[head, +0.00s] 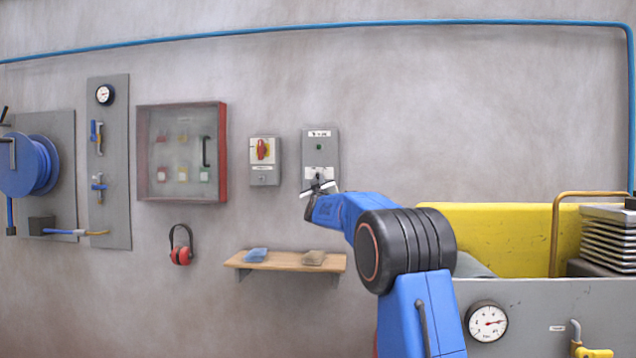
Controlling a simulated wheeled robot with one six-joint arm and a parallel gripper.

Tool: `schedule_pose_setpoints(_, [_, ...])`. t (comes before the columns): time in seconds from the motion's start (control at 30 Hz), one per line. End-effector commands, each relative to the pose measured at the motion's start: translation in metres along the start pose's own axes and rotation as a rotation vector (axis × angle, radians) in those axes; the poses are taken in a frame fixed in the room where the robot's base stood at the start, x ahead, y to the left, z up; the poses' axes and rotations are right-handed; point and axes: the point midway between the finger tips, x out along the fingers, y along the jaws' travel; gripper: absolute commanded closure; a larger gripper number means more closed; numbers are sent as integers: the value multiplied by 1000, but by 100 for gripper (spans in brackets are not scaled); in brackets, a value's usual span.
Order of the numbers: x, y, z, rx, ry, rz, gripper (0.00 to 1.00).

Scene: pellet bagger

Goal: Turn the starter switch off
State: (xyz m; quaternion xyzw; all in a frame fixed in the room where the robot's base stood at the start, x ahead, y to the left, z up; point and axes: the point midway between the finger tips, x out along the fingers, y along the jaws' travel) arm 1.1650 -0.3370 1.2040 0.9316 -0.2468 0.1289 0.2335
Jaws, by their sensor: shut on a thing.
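The label is too small to read. My gripper (320,184) is at the lower front of this box and is shut on what looks like the starter switch. The jaws cover the switch, so I cannot see its position.
A wooden shelf (285,261) with a blue cloth (256,254) and a tan block (312,258) is below. A red-framed glass cabinet (181,152) and red ear muffs (181,246) are left. A yellow bin (510,235) and grey panel with a gauge (486,321) are right.

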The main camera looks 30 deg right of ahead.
Motion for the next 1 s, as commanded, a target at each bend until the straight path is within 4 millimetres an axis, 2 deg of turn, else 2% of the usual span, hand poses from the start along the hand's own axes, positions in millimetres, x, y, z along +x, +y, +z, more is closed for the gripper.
schedule_pose_setpoints(0.33, [0, 1, 1, -126, -1, -53, 100])
schedule_pose_setpoints(0.87, [0, 0, 1, -147, -1, -62, 100])
schedule_pose_setpoints(0.9, [0, 0, 1, -147, -1, -62, 83])
schedule_pose_setpoints(0.97, [0, 0, 1, -147, -1, -62, 71])
schedule_pose_setpoints(1.0, [0, 0, 0, -147, -1, -62, 71])
